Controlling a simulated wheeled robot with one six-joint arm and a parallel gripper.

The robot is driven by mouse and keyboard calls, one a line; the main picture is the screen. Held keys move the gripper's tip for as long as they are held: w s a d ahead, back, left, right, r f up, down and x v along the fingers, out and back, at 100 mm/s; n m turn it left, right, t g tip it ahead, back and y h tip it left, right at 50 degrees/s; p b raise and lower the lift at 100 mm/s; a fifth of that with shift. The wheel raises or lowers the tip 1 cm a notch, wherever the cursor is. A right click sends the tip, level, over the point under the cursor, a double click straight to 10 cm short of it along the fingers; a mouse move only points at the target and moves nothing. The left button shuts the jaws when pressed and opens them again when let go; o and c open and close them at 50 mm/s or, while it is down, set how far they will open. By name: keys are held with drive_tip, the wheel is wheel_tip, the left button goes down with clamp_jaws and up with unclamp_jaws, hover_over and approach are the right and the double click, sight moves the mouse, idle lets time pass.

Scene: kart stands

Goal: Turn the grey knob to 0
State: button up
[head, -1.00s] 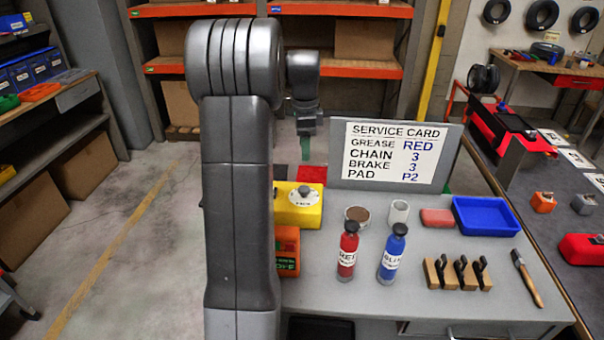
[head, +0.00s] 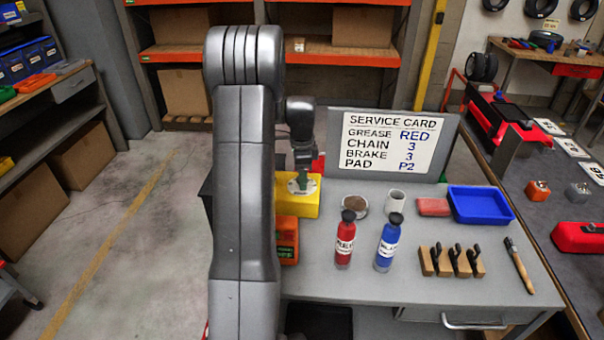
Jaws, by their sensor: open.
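A yellow box (head: 308,207) with a round white dial (head: 293,186) on its top stands on the bench, just right of my arm. The grey knob is hidden behind the fingers. I cannot tell whether they touch it or which number it points to. The jaws are open.
An orange device (head: 287,238) stands in front of the yellow box, partly behind my arm. A red bottle (head: 345,240) and a blue bottle (head: 389,243) stand to the right. The service card board (head: 340,185) rises behind. A blue tray (head: 481,219) sits further right.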

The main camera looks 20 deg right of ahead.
drive_tip(key=c, duration=1)
drive_tip(key=shift+n, duration=0.4)
drive_tip(key=n, duration=0.3)
drive_tip(key=shift+b, duration=0.4)
drive_tip(key=n, duration=0.4)
drive_tip(key=shift+n+b, duration=0.3)
drive_tip(key=n, duration=0.3)
drive_tip(key=shift+n+b, duration=0.3)
drive_tip(key=shift+n, duration=1.9)
